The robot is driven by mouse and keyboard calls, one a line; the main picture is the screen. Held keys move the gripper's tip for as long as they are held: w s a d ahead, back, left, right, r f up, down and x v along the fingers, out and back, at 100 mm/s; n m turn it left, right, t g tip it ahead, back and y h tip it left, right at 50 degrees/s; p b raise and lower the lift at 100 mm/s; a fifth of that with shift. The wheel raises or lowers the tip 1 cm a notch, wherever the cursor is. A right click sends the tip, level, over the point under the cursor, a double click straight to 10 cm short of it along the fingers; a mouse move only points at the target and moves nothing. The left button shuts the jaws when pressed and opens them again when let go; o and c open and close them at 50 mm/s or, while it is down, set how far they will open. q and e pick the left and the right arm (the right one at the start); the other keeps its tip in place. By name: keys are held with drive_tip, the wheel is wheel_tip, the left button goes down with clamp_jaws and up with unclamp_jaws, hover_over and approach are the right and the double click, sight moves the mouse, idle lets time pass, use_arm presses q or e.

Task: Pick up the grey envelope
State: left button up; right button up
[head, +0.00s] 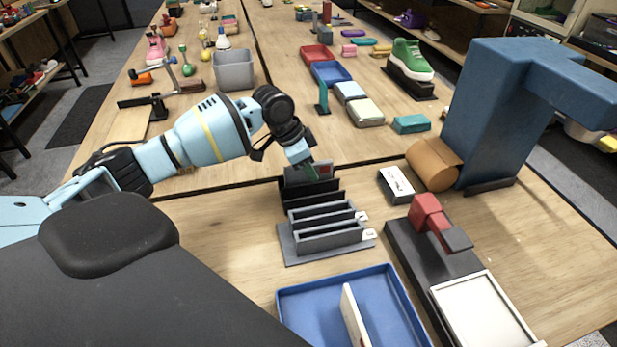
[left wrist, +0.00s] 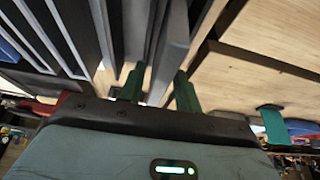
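A dark grey rack (head: 284,246) with upright slots stands on the near table. In the left wrist view the two green fingers of my left gripper (left wrist: 158,90) are apart, on either side of a grey upright panel (left wrist: 172,50). I cannot tell whether they touch it. My right gripper is not in view.
A blue tray (head: 290,310) holding a white upright piece is in front of the rack. To the right are a black base with a red part (head: 428,212), a small white-topped box (head: 396,183), a brown roll (head: 432,165) and a large blue structure (head: 490,130).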

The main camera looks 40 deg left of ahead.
use_arm(q)
clamp_jaws()
wheel_tip(320, 180, up, 11)
drive_tip(key=shift+f, duration=0.2)
idle(0.4)
drive_tip(key=shift+f, duration=0.1)
